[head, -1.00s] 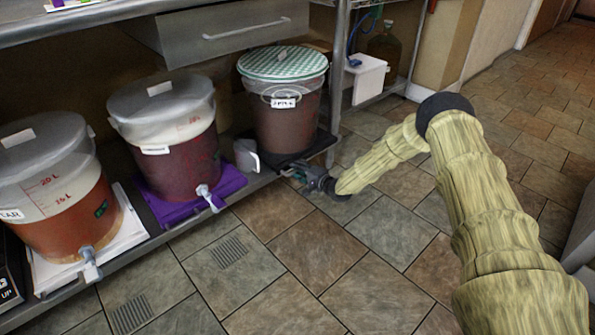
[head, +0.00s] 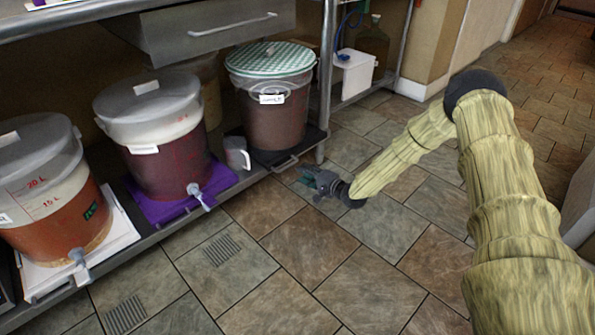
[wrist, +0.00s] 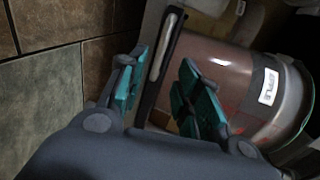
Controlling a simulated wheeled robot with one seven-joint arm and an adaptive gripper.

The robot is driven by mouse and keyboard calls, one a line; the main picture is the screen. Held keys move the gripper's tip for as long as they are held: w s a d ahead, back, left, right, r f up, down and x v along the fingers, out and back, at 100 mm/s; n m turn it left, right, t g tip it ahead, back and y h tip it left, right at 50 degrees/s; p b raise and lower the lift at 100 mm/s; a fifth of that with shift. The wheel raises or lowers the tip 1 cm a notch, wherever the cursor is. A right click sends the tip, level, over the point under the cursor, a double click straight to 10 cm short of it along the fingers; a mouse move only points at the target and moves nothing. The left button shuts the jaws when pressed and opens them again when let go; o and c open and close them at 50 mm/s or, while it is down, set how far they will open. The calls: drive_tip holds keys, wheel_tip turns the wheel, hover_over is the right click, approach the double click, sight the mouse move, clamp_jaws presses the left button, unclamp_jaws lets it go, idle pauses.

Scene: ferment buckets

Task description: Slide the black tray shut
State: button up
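The black tray (head: 318,138) lies on the low shelf under the bucket with the green checkered lid (head: 272,118). A pale metal bar handle (head: 285,163) is on its front; the tray's front edge appears close to the shelf edge. My gripper (head: 302,178) is low over the floor in front of the tray, with a small gap to the handle. In the wrist view my gripper (wrist: 162,88) has its two teal fingers spread apart. The handle (wrist: 166,48) shows beyond and between them, and nothing is held. The tray's back is hidden under the bucket.
A purple tray (head: 160,208) with a red bucket (head: 165,165) and a white tray (head: 115,240) with another bucket (head: 50,205) stand left. A grey mug (head: 237,153) sits beside the black tray. A metal table leg (head: 326,90) rises at its right. The tiled floor in front is clear.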

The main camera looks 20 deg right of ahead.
drive_tip(key=shift+v, duration=1)
